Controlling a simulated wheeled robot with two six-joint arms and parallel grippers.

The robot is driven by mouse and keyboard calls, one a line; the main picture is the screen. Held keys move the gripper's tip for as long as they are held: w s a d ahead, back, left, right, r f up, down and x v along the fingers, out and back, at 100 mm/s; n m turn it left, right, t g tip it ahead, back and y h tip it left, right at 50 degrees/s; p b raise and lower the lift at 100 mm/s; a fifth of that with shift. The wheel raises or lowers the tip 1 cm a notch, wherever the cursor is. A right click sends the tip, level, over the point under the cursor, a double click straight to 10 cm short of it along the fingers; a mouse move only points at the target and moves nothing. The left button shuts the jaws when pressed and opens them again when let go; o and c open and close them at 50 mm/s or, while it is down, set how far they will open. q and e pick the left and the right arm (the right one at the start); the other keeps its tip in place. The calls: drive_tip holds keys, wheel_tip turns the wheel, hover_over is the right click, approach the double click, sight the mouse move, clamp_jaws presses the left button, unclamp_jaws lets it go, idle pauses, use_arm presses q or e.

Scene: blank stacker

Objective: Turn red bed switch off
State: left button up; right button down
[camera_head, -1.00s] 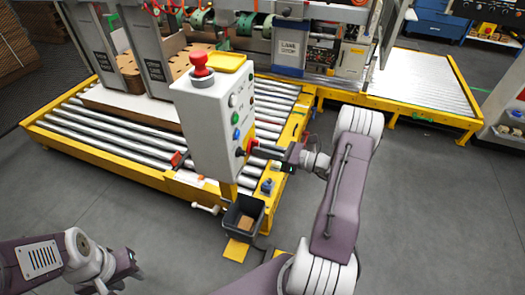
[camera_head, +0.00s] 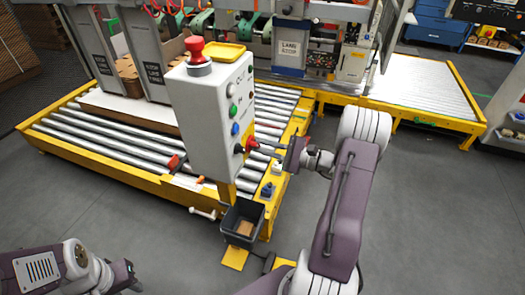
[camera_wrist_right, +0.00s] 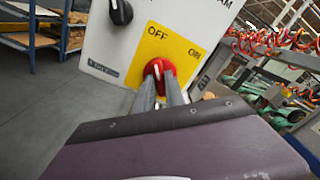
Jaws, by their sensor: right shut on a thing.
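The red bed switch (camera_head: 251,144) is a red rotary knob low on the right-hand face of the grey-white control box (camera_head: 197,128). In the right wrist view, the red knob (camera_wrist_right: 158,69) sits on a yellow plate (camera_wrist_right: 172,53) marked OFF and ON. My right gripper (camera_head: 257,149) reaches it from the right, and its two fingers (camera_wrist_right: 159,88) are shut on the knob. The fingers hide part of the knob, so I cannot tell exactly where it points. My left gripper (camera_head: 133,273) is at the lower left, far from the box, its jaws unclear.
A roller conveyor (camera_head: 100,140) lies behind. A dark bin (camera_head: 241,222) stands below.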

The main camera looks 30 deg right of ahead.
drive_tip(key=shift+f+n+b, duration=0.1)
drive_tip(key=shift+n+b, duration=0.2)
drive_tip(key=shift+n, duration=0.2)
drive_tip(key=c, duration=1.4)
unclamp_jaws()
drive_tip(key=v, duration=0.9)
drive_tip(key=shift+d, duration=0.1)
